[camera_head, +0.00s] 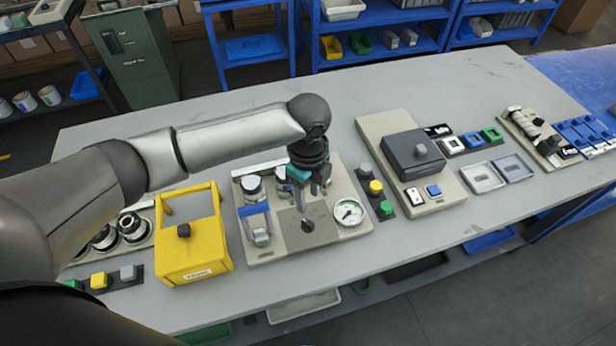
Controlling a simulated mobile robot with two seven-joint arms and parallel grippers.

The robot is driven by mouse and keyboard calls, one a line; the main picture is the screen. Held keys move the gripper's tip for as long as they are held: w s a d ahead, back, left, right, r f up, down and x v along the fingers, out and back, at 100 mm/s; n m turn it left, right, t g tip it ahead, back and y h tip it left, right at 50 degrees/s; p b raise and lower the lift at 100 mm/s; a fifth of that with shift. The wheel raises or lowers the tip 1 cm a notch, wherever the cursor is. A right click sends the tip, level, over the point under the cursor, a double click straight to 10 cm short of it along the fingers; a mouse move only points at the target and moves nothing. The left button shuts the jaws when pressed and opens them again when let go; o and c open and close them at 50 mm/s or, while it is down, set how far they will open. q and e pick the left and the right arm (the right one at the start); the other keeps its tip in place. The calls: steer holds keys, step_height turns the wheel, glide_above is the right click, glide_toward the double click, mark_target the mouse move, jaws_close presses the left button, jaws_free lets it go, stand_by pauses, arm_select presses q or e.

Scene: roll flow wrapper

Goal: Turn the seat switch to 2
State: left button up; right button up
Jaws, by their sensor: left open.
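A small dark knob (307,226) sits on a darker grey square plate on the beige panel (270,251) in the middle of the table. It looks like the seat switch, but its markings are too small to read. My left gripper (309,203) points down just above and behind this knob. It is open, its fingers apart and empty. I cannot tell whether the fingertips touch the panel. My right gripper is not in view.
A round gauge (348,212) is right of the knob, and a blue-framed clear box (257,227) is left of it. A yellow box (194,247) with a raised frame stands further left. A button strip (377,188) and a dark grey box (412,154) stand to the right.

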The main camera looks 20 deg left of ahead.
arm_select(q)
steer(key=shift+r, duration=2.2)
